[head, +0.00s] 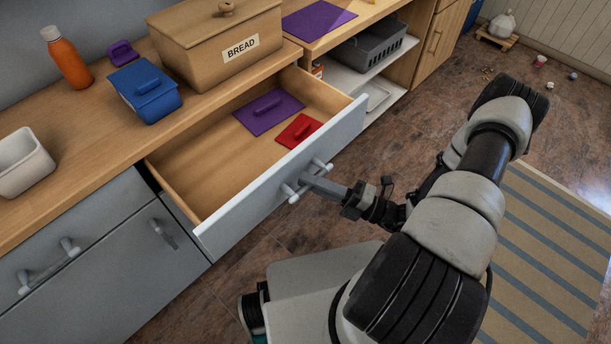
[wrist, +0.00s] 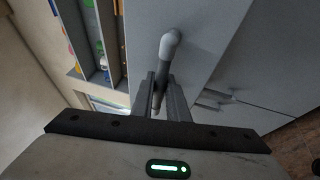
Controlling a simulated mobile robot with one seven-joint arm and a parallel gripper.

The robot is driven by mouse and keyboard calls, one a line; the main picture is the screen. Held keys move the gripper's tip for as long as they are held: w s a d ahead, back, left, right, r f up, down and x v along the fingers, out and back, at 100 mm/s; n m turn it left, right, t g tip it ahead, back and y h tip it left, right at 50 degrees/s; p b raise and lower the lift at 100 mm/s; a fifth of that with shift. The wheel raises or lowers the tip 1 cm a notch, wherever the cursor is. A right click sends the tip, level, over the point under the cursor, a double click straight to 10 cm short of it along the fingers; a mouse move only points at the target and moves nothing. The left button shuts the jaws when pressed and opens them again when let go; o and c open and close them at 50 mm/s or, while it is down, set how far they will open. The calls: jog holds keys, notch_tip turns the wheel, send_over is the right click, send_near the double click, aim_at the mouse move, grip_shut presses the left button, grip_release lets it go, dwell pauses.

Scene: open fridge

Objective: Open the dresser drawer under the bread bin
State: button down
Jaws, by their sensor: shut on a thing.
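The dresser drawer (head: 275,185) under the bread bin (head: 217,40) stands pulled well out, with its inside in view. Its front is pale grey with a white bar handle (head: 321,164). My gripper (head: 306,183) is at the handle, its fingers shut on the bar. In the wrist view the handle (wrist: 169,45) rises from between the two fingers (wrist: 160,98). A purple lid (head: 268,113) and a smaller red lid (head: 298,131) lie inside the drawer toward its right end. The bread bin is wooden, labelled BREAD, and sits on the counter above.
A blue lidded box (head: 145,92), an orange bottle (head: 67,58) and a white container (head: 22,162) stand on the counter. A shelf with a grey crate (head: 368,46) is at the right. Small items lie on the far floor. A striped rug (head: 545,255) lies right of my arm.

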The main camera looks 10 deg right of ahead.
jog(key=c, duration=1.7)
grip_release()
jog(key=shift+c, duration=0.2)
jog(key=shift+d, duration=0.1)
jog(key=v, duration=1.7)
jog(key=shift+s, duration=0.15)
jog(key=shift+d, duration=0.1)
